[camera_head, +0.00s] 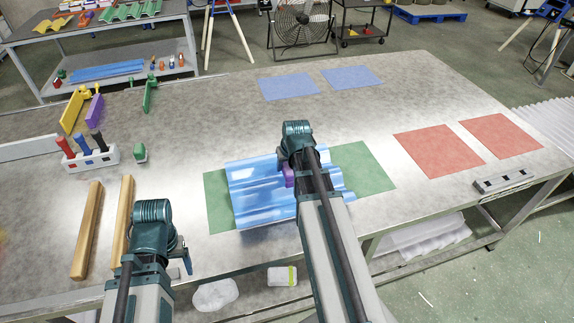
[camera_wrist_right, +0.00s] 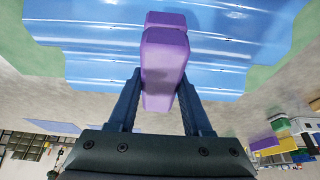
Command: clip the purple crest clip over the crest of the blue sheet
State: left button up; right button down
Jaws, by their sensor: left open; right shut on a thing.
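The blue corrugated sheet (camera_head: 262,190) lies on a green mat (camera_head: 218,205) in the middle of the table. My right gripper (camera_wrist_right: 158,88) is shut on the purple crest clip (camera_wrist_right: 165,62); it is over the sheet. In the head view only a bit of the clip (camera_head: 289,178) shows beside my right arm. In the right wrist view the clip overlaps the sheet's ridges (camera_wrist_right: 90,45); I cannot tell whether it touches a crest. My left gripper (camera_head: 184,262) is open and empty near the table's front edge, left of the sheet.
Two wooden bars (camera_head: 88,228) lie left of my left arm. A white holder (camera_head: 92,160) with coloured markers and a purple piece (camera_head: 95,110) among yellow and green ones stand behind them. Blue mats (camera_head: 289,86) and red mats (camera_head: 440,145) lie flat beyond.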

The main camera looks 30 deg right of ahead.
jog(key=shift+f+b, duration=2.05)
jog(key=shift+f, duration=0.35)
jog(key=shift+s, duration=0.1)
jog(key=shift+a, duration=0.1)
jog(key=shift+s+a+f+b, duration=0.15)
jog(key=shift+s+f+b, duration=0.2)
jog(key=shift+b, duration=0.3)
jog(key=shift+c, duration=1.4)
grip_release()
jog(key=shift+o, duration=0.2)
jog(key=shift+r+p, duration=0.5)
jog(key=shift+p, duration=0.25)
jog(key=p+v, duration=1.2)
jog(key=v, duration=0.1)
jog(key=shift+r+t, duration=0.15)
jog(key=shift+t, duration=0.15)
